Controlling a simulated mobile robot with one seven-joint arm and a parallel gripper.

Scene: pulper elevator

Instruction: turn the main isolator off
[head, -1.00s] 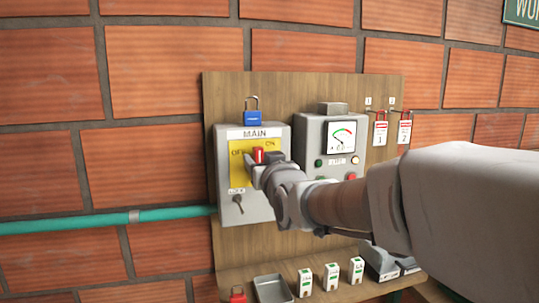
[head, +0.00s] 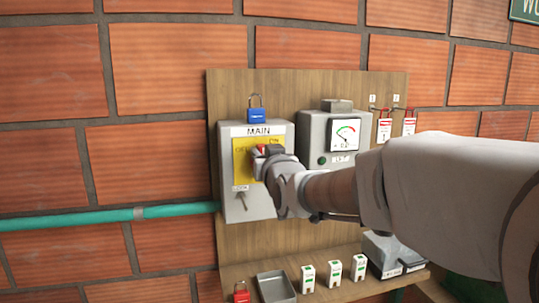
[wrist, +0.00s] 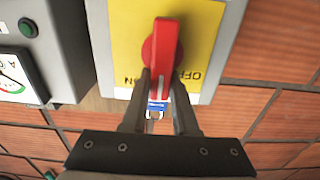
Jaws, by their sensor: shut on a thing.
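The main isolator is a grey box (head: 229,210) marked MAIN, with a yellow plate (head: 243,175) lettered OFF on the left and ON on the right. Its red rotary handle (wrist: 163,45) stands nearly upright in the wrist view, between the ON and OFF letters, which appear upside down there. My gripper (wrist: 160,92) is shut on the handle, one finger on each side of its near end. In the head view my gripper (head: 263,153) hides most of the handle.
A blue padlock (head: 260,115) hangs above the isolator. A meter box (head: 313,130) stands close on the right. A shelf below holds a grey tray (head: 276,287), a red padlock (head: 241,294) and small white boxes (head: 308,278).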

